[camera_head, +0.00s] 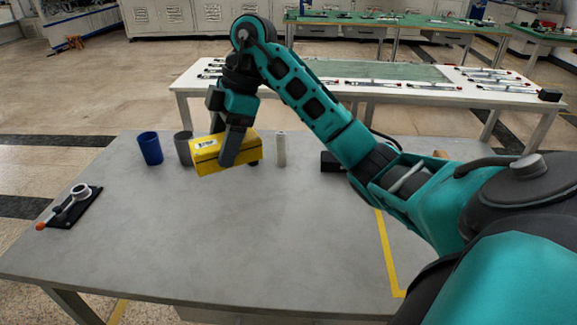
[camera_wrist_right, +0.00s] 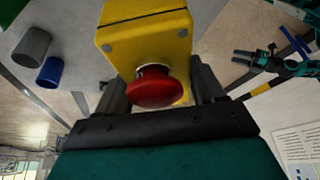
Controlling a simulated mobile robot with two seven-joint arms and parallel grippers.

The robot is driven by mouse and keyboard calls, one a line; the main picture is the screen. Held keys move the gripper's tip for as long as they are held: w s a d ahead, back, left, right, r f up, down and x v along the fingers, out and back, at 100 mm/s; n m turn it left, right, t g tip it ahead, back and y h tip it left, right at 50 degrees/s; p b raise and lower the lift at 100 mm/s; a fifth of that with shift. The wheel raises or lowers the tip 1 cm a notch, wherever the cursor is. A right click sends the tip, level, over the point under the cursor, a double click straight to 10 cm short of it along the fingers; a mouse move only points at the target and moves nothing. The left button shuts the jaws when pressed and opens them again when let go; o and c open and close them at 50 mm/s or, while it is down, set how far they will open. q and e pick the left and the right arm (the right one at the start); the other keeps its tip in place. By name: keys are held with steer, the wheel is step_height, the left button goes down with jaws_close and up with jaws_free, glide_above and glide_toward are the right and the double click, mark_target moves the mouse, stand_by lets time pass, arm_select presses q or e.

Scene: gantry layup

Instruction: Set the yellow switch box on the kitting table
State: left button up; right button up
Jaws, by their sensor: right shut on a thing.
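The yellow switch box (camera_head: 207,155) is in my right gripper (camera_head: 231,150), over the back left part of the grey table (camera_head: 200,230). Whether its underside touches the tabletop cannot be told. In the right wrist view the yellow box (camera_wrist_right: 145,32) sits between the two dark fingers of the right gripper (camera_wrist_right: 160,85), with its red push button (camera_wrist_right: 155,90) facing the palm. I cannot tell for sure which table is the kitting table.
A blue cup (camera_head: 150,148), a grey cup (camera_head: 184,149) and a white cylinder (camera_head: 281,149) stand near the box. A black fixture with a lever (camera_head: 73,206) lies at the left. A white table (camera_head: 400,97) stands behind. The grey table's front and middle are clear.

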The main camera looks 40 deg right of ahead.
steer(key=shift+d+r+m+t, duration=0.2)
steer(key=shift+d+m+t, duration=0.1)
steer(key=shift+m, duration=0.3)
steer(key=shift+f, duration=0.25)
steer(key=b, duration=0.2)
glide_above(233, 229)
steer(key=d, duration=0.2)
steer(key=f, duration=1.4)
steer(key=shift+s+a+f, duration=0.25)
steer(key=shift+s+f, duration=0.1)
steer(key=shift+s, duration=0.05)
step_height(233, 229, down, 4)
steer(key=shift+f+b, duration=0.25)
steer(key=shift+b, duration=0.2)
steer(key=shift+f, duration=0.2)
steer(key=o, duration=1.2)
